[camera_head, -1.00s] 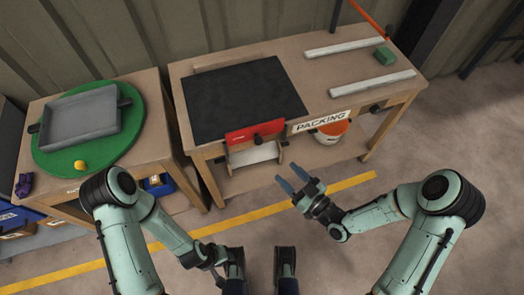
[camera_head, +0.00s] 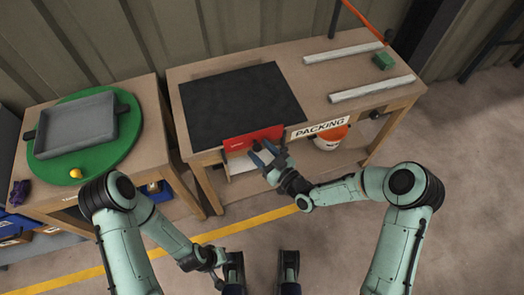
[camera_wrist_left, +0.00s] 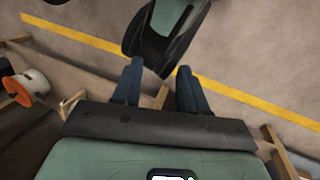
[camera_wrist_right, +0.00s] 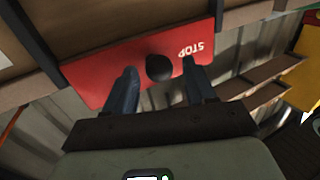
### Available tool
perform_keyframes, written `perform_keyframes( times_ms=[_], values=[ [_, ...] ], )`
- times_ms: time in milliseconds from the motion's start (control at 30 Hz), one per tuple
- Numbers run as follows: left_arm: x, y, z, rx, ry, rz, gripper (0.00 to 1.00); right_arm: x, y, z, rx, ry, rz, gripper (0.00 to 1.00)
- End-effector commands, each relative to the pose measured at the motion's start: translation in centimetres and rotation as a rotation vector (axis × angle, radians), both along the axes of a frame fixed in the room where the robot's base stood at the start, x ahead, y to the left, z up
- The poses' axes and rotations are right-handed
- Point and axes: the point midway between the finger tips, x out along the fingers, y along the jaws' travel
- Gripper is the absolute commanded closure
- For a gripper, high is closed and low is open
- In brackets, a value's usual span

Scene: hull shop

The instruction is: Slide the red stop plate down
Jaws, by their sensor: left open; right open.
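The red stop plate (camera_head: 252,138) stands upright at the front edge of the packing table, at the near edge of the black mat. In the right wrist view the plate (camera_wrist_right: 120,75) fills the upper middle, with a dark round knob (camera_wrist_right: 159,68) and the word STOP. My right gripper (camera_head: 265,154) is open in front of the plate; in its wrist view the fingers (camera_wrist_right: 157,88) lie either side of the knob, apart from each other. I cannot tell whether they touch the plate. My left gripper (camera_wrist_left: 158,85) is open and empty, low over the floor.
The packing table (camera_head: 310,84) holds a black mat (camera_head: 240,100), two pale rails (camera_head: 343,52) and a green block (camera_head: 383,61). An orange-and-white bucket (camera_head: 329,138) is under it. On the left table, a grey tray (camera_head: 76,122) sits on a green disc (camera_head: 122,146) beside a yellow ball (camera_head: 76,174).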

Motion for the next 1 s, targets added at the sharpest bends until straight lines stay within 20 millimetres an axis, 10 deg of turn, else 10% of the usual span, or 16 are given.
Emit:
perform_keyframes(
  times_ms=[100,267,1000],
  values=[
    [0.0,0.0,0.0,0.0,0.0,0.0,0.57,0.0,0.0,0.0,0.0,0.0,0.0,0.48],
    [0.0,0.0,0.0,0.0,0.0,0.0,0.57,0.0,0.0,0.0,0.0,0.0,0.0,1.0],
    [5.7,2.8,-4.3,0.074,-0.152,0.062,0.57,-0.2,0.0,-5.2,-0.003,0.007,0.003,1.0]
  ],
)
